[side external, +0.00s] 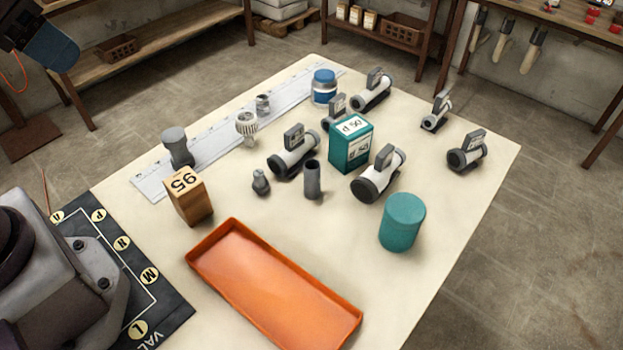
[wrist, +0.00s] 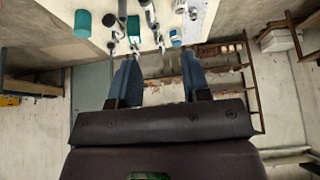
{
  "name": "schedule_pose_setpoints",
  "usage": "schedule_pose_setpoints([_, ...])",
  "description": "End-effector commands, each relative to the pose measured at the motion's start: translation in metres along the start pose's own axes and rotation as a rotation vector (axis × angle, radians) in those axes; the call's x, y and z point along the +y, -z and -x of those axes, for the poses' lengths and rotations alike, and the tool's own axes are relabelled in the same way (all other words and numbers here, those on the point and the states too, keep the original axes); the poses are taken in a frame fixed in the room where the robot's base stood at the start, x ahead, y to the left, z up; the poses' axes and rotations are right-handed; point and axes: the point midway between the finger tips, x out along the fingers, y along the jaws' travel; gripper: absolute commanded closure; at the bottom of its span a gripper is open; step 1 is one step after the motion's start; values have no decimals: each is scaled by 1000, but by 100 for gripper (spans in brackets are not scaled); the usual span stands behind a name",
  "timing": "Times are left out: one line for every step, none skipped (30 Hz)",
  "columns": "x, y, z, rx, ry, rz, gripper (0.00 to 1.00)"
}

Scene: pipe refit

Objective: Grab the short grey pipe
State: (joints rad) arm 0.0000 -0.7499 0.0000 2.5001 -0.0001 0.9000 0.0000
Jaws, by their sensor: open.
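The short grey pipe (side external: 312,182) stands upright near the middle of the cream table in the side external view. It is a plain dark grey tube with an open top. My gripper (wrist: 160,88) is open and empty in the wrist view, with its two blue fingers apart. In the side external view, part of it shows at the top left corner, high and well away from the pipe. In the wrist view the table objects are small at the top edge, and I cannot tell the pipe apart there.
Grey-and-white pipe fittings (side external: 294,155) and a teal box (side external: 351,143) stand close around the pipe. A small grey fitting (side external: 261,182) is to its left. An orange tray (side external: 272,290), teal cylinder (side external: 402,222) and wooden block (side external: 188,196) stand nearer.

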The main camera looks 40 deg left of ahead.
Motion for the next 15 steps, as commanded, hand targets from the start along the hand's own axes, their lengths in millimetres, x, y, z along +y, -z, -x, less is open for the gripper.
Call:
schedule_pose_setpoints([0, 0, 0, 0, 0, 0, 46])
schedule_pose_setpoints([0, 0, 0, 0, 0, 0, 39])
schedule_pose_setpoints([0, 0, 0, 0, 0, 0, 37])
schedule_pose_setpoints([0, 0, 0, 0, 0, 0, 37])
schedule_pose_setpoints([0, 0, 0, 0, 0, 0, 37])
schedule_pose_setpoints([0, 0, 0, 0, 0, 0, 37])
schedule_pose_setpoints([0, 0, 0, 0, 0, 0, 37])
schedule_pose_setpoints([0, 0, 0, 0, 0, 0, 37])
schedule_pose_setpoints([0, 0, 0, 0, 0, 0, 37])
schedule_pose_setpoints([0, 0, 0, 0, -1, -2, 37])
schedule_pose_setpoints([2, 0, 0, 0, -4, -8, 37])
schedule_pose_setpoints([5, 0, -2, -9, -11, -22, 37])
schedule_pose_setpoints([8, -1, -5, -27, -19, -36, 37])
schedule_pose_setpoints([11, -2, -10, -51, -26, -50, 37])
schedule_pose_setpoints([16, -5, -18, -89, -37, -71, 37])
